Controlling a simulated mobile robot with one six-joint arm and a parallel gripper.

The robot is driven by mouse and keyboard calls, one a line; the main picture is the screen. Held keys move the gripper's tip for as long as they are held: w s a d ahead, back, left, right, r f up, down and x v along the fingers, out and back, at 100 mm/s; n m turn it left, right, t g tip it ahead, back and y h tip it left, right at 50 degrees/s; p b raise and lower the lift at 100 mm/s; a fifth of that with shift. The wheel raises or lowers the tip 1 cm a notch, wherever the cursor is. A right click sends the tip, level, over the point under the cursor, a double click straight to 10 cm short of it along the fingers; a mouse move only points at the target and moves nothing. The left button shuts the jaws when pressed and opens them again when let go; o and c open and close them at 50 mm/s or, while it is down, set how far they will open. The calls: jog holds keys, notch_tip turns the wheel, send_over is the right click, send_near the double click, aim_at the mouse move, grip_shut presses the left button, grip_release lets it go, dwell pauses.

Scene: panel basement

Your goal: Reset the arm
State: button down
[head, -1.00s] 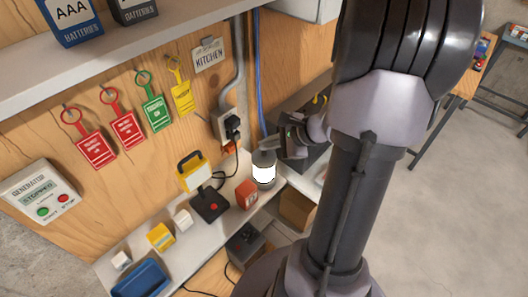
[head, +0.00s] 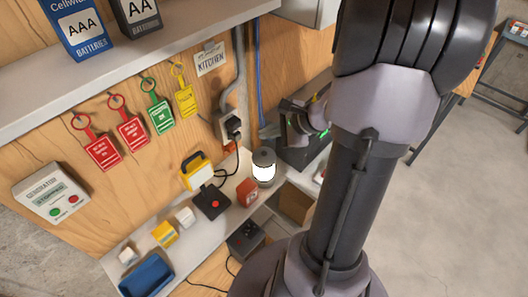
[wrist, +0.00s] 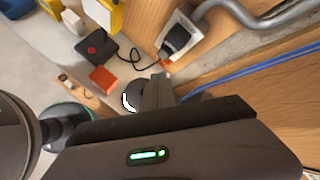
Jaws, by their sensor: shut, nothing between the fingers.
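My arm rises through the right half of the head view. My gripper (head: 268,133) is beside the wall below the socket and conduit, just behind a glowing white lantern (head: 263,170). Its grey fingers are together and hold nothing. In the wrist view the closed fingers (wrist: 158,92) stick out past the dark gripper body with its green light. They partly cover the lantern (wrist: 130,99). I cannot tell whether they touch it.
The bench (head: 205,228) holds a black box with a red button (head: 211,202), a yellow item (head: 197,172), a red block (head: 247,191) and a blue tray (head: 147,275). A shelf (head: 150,65) overhangs above. Open floor (head: 440,210) lies right.

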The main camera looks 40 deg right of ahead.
jog(key=s+a+f+n+g+b, duration=0.1)
jog(key=a+f+n+b, duration=0.25)
jog(key=a+b, duration=0.4)
jog(key=s+a+f+n+g+y+b, duration=0.1)
jog(key=s+a+f+n+b, duration=0.15)
jog(key=a+n+b, duration=0.45)
jog(key=a+f+n+g+b, duration=0.1)
jog(key=a+f+n+b, duration=0.1)
jog(key=a+f+b, duration=0.5)
jog(key=s+a+n+h+b, duration=0.1)
jog(key=s+a+n+b, duration=0.4)
jog(key=s+a+n, duration=0.1)
jog(key=shift+s+f+n+h+b, duration=0.35)
jog(key=shift+s+n+b, duration=0.1)
jog(key=shift+s, duration=0.55)
